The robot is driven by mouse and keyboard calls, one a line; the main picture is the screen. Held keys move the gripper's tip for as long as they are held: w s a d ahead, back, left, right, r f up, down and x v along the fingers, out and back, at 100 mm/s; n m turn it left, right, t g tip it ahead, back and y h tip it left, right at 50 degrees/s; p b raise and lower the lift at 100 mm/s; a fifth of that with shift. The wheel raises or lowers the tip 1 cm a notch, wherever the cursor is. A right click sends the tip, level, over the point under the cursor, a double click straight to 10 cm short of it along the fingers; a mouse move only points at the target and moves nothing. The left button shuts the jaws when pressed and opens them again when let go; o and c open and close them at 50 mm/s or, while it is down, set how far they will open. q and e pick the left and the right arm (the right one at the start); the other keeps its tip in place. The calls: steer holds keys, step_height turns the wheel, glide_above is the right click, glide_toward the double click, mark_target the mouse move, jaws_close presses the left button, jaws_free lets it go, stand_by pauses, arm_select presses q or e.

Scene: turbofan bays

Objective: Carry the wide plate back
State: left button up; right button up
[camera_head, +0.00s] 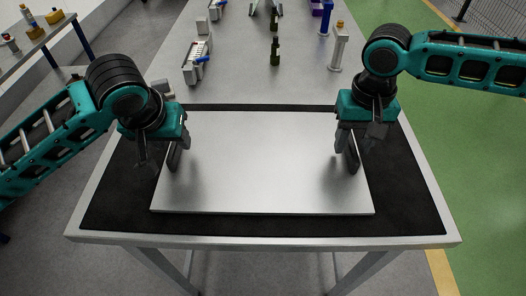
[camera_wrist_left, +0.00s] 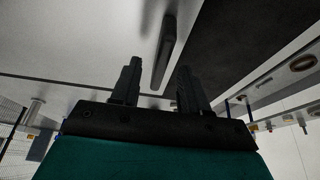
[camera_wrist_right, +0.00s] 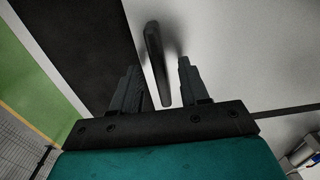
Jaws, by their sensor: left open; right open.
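The wide plate (camera_head: 262,165) is a flat silver sheet lying on a black mat (camera_head: 260,226) on the table. It has a dark bar handle near each side. My left gripper (camera_head: 172,160) is at the left handle; in the left wrist view the handle (camera_wrist_left: 166,50) stands between its two open fingers (camera_wrist_left: 157,82). My right gripper (camera_head: 349,150) is at the right handle; in the right wrist view that handle (camera_wrist_right: 157,62) lies between its open fingers (camera_wrist_right: 160,82). Neither gripper is closed on a handle. The gripper fingers partly hide the handles in the head view.
The table (camera_head: 262,92) runs on beyond the mat with bare surface. Farther back stand a white rack (camera_head: 197,62), a dark green bottle-like part (camera_head: 275,52) and a grey post (camera_head: 338,48). A side bench (camera_head: 30,48) with small parts is at far left.

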arm_select(q)
steer(key=shift+w+f, duration=0.15)
steer(key=shift+f, duration=0.4)
arm_select(e)
steer(key=shift+f, duration=0.6)
arm_select(q)
steer(key=shift+c, duration=0.3)
arm_select(e)
steer(key=shift+c, duration=0.3)
arm_select(q)
jaws_close()
arm_select(e)
jaws_close()
arm_select(q)
steer(key=shift+r, duration=0.1)
arm_select(e)
steer(key=shift+w+r, duration=0.1)
steer(key=shift+r, duration=0.05)
